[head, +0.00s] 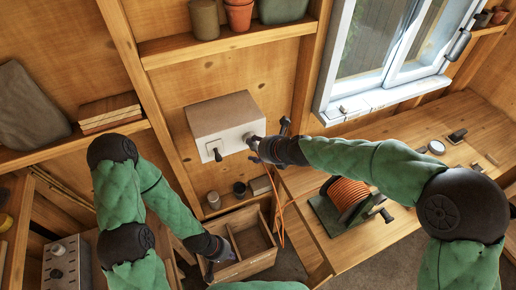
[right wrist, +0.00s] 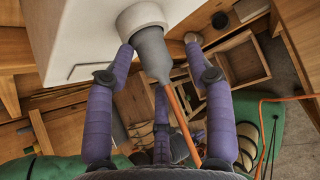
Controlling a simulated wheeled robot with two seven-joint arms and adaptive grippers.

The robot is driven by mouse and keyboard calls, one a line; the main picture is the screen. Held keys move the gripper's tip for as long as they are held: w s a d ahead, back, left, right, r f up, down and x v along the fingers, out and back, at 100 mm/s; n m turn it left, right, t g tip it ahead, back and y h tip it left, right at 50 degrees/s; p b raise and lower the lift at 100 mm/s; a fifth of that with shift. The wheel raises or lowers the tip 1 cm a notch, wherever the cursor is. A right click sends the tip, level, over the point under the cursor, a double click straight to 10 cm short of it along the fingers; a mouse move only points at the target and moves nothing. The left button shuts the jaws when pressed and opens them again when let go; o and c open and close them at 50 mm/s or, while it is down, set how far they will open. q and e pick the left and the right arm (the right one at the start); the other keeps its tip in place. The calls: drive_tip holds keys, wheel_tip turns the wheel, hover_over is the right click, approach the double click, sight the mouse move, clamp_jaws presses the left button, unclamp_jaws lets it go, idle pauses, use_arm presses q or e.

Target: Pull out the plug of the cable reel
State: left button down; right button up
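A pale box (head: 222,112) is on the wooden wall, with a white socket (right wrist: 142,17) on its face. The grey plug (right wrist: 152,52) sits in the socket, and the orange cable (right wrist: 178,112) runs back from it. My right gripper (head: 262,146) is at the socket; its purple fingers (right wrist: 160,55) stand open on either side of the plug, with a visible gap on the right. The cable reel (head: 345,193), wound with orange cable, stands on the bench. My left gripper (head: 218,262) hangs low beside a wooden crate; its opening is unclear.
The wooden crate (head: 271,258) is open below the box. Small pots (head: 213,200) stand on the ledge under the box. A lever switch (head: 217,154) projects from the box's front. The workbench (head: 405,160) fills the right side, under a window (head: 385,50).

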drive_tip(key=c, duration=0.9)
drive_tip(key=shift+o, duration=1.1)
drive_tip(key=shift+s+f, duration=0.1)
clamp_jaws()
drive_tip(key=shift+s+f, duration=0.1)
drive_tip(key=shift+s+f, duration=0.1)
drive_tip(key=shift+s, duration=0.05)
drive_tip(key=shift+s+d+f, duration=0.1)
drive_tip(key=shift+s+d, duration=0.15)
drive_tip(key=shift+s, duration=0.35)
drive_tip(key=shift+s+d+r+b, duration=0.2)
drive_tip(key=shift+s+d, duration=0.1)
drive_tip(key=shift+s, duration=0.3)
drive_tip(key=shift+s+d+r+b, duration=0.15)
drive_tip(key=shift+s+d, duration=0.15)
drive_tip(key=shift+s, duration=0.25)
drive_tip(key=shift+s+d+r+b, duration=0.1)
drive_tip(key=shift+s+d+b, duration=0.15)
drive_tip(key=shift+s, duration=0.35)
